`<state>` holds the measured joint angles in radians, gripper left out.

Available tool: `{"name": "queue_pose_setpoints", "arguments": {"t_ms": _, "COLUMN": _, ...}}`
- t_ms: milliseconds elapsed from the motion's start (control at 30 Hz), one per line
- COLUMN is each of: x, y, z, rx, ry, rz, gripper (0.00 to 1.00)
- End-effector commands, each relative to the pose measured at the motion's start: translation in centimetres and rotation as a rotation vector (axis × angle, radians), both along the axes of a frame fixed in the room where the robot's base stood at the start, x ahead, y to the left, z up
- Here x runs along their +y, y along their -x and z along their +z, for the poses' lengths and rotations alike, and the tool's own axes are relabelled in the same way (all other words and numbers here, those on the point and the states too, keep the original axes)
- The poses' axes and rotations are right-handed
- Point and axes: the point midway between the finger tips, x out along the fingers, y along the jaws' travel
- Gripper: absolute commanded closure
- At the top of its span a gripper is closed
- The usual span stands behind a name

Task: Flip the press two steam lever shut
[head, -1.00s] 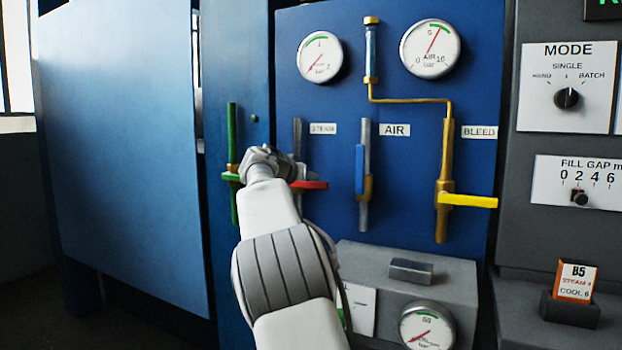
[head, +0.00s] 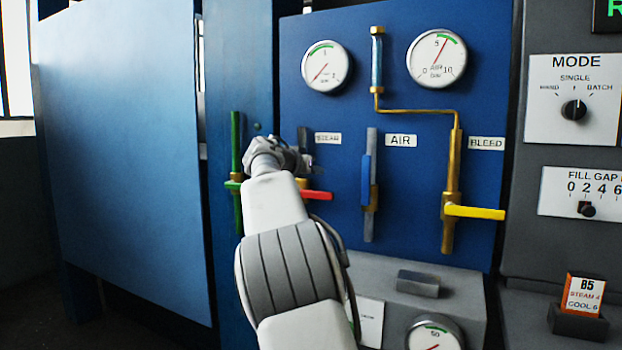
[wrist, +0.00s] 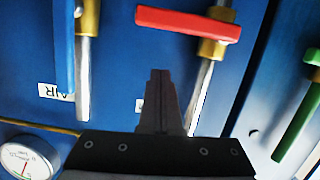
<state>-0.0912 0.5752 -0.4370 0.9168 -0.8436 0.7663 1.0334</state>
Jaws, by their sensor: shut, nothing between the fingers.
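The red steam lever (head: 317,195) sticks out horizontally to the right, across its upright pipe, below the STEAM label (head: 328,138). My arm hides its pivot and part of the pipe in the head view. The wrist view is upside down; there the red lever (wrist: 187,23) crosses the silver pipe at a brass valve body (wrist: 212,47). My gripper (head: 306,160) is shut and empty, just above the red lever in the head view. In the wrist view its fingertips (wrist: 160,74) lie beside the pipe, apart from the lever; contact with the pipe cannot be told.
The blue air lever (head: 366,181) lies along its pipe to the right. The yellow bleed lever (head: 474,212) sticks out horizontally farther right. A green lever (head: 233,185) is on the left by my wrist. A grey box (head: 418,283) with a gauge juts out below.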

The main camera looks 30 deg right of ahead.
Motion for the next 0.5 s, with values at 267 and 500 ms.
{"name": "queue_pose_setpoints", "arguments": {"t_ms": 267, "x": 5.0, "y": 3.3, "z": 1.0, "rx": 0.000, "ry": -0.002, "rz": 0.009, "gripper": 1.00}}
{"name": "queue_pose_setpoints", "arguments": {"t_ms": 500, "x": 7.1, "y": 5.0, "z": 1.6, "rx": 0.002, "ry": -0.003, "rz": 0.006, "gripper": 1.00}}
